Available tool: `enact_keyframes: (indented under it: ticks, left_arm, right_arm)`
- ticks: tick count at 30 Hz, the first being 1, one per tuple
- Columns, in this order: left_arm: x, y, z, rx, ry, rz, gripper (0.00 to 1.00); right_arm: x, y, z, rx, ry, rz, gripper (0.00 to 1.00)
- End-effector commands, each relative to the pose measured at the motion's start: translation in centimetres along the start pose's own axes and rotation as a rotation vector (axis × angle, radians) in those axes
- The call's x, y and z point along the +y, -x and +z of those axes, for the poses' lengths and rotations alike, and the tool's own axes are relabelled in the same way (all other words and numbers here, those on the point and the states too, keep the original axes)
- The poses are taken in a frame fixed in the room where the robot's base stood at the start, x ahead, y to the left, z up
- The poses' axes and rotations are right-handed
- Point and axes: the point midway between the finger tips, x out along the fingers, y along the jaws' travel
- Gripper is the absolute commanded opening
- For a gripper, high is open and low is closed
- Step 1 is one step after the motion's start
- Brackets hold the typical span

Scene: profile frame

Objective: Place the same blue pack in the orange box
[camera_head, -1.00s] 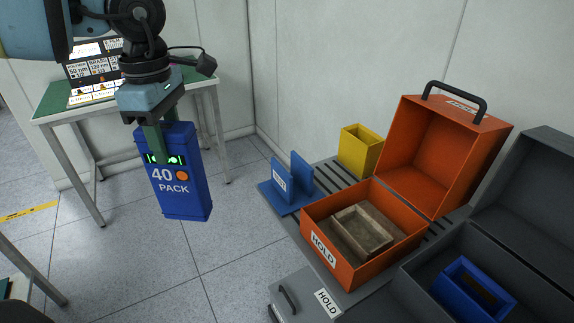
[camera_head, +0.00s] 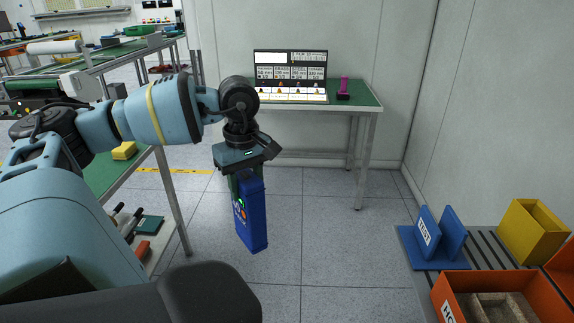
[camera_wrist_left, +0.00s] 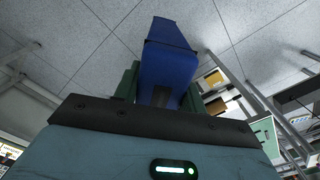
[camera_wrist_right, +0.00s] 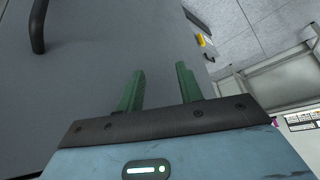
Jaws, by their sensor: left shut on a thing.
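A blue pack (camera_head: 252,215) hangs upright from my left gripper (camera_head: 240,180), over open floor left of the bench. My left gripper is shut on its top end. In the left wrist view the blue pack (camera_wrist_left: 165,60) sits between the green fingers. The orange box (camera_head: 500,290) is at the lower right of the head view, cut off by the frame edges. A tan inner tray (camera_head: 497,308) lies in it. My right gripper (camera_wrist_right: 160,85) shows only in its wrist view, with its green fingers apart and nothing between them, beside a grey surface.
A blue stand marked TEST (camera_head: 425,245) and a yellow bin (camera_head: 532,230) stand on the slatted bench by the orange box. Floor between is clear.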

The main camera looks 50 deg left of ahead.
Motion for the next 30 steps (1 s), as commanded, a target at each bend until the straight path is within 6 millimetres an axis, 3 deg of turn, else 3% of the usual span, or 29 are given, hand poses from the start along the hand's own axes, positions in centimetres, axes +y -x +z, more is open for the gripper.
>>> enact_keyframes:
  ticks: [8,14,17,22,30]
  left_arm:
    - [0.3,-1.5,1.1,0.001,-0.081,0.005,0.00]
    - [1.2,-4.4,4.3,-0.005,-0.267,0.010,0.00]
    - [2.2,-5.9,7.0,-0.005,-0.411,0.012,0.00]
    - [4.6,-7.4,13.2,-0.001,-0.728,0.014,0.00]
    - [7.8,-6.8,23.1,0.006,-1.249,0.009,0.00]
  right_arm:
    - [0.0,0.0,0.0,0.000,0.000,0.000,0.36]
    - [0.0,0.0,0.0,-0.001,0.000,0.000,0.36]
    - [0.0,0.0,0.1,-0.001,0.000,0.000,0.36]
    - [0.0,0.0,0.1,-0.002,0.000,0.000,0.36]
    - [0.0,0.0,0.1,-0.003,0.000,0.000,0.36]
